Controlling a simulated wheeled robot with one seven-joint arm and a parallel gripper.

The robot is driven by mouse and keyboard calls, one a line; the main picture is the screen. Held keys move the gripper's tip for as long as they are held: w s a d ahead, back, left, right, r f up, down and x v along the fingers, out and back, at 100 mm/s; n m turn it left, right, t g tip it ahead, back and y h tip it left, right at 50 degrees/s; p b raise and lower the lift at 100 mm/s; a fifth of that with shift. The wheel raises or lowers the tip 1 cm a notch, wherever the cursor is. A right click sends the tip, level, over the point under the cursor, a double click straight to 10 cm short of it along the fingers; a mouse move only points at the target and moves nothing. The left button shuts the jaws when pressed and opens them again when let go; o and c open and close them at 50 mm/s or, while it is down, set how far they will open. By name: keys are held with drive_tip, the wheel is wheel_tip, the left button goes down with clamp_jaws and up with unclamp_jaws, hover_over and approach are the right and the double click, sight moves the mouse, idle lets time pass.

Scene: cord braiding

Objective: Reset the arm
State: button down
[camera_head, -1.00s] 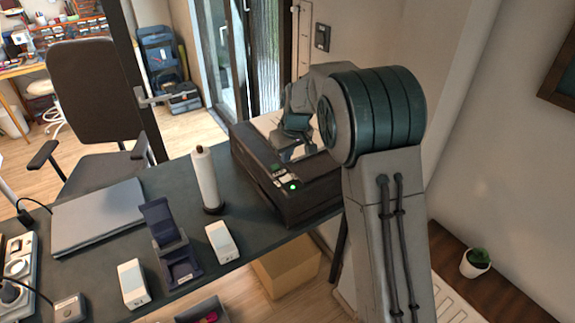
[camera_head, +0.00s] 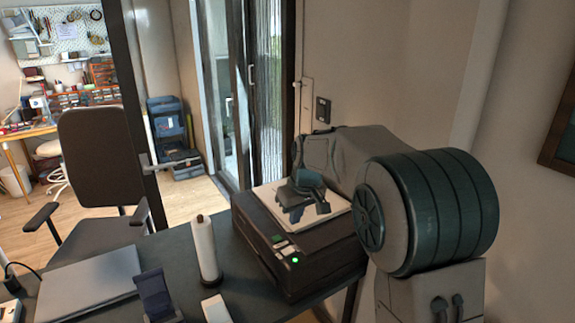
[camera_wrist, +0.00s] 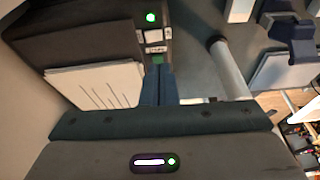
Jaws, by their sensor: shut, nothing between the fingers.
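My gripper (camera_head: 300,213) hangs above the black printer (camera_head: 290,270), over the white paper (camera_head: 342,202) on its top. Its fingers are shut and empty. In the wrist view the closed fingers (camera_wrist: 158,84) point at the printer's front area, near its panel with a green light. The paper stack (camera_wrist: 95,88) lies left of the fingers there. I cannot tell whether the fingertips touch anything. My arm link covers the right part of the printer in the head view.
A white cylinder (camera_head: 204,248) stands on the dark table just left of the printer. A grey closed laptop (camera_head: 85,290), a blue stand (camera_head: 155,295) and a small white box (camera_head: 217,309) are also on the table. An office chair (camera_head: 95,165) stands behind it. A wall is at right.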

drive_tip(key=s+d+r+m, duration=0.2)
drive_tip(key=s+d, duration=0.2)
drive_tip(key=s, duration=0.3)
drive_tip(key=s+d+r+m, duration=0.1)
drive_tip(key=s+d+r, duration=0.1)
drive_tip(key=s+d, duration=0.35)
drive_tip(key=s+d+f+m, duration=0.1)
drive_tip(key=s+f, duration=0.1)
drive_tip(key=s, duration=0.7)
drive_tip(key=s+d+f+m+h, duration=0.1)
drive_tip(key=s+d+m, duration=0.1)
drive_tip(key=s, duration=0.6)
drive_tip(key=shift+s+d+f+t+h, duration=0.15)
drive_tip(key=shift+s+f+t+h, duration=0.15)
drive_tip(key=shift+s+f+t, duration=0.1)
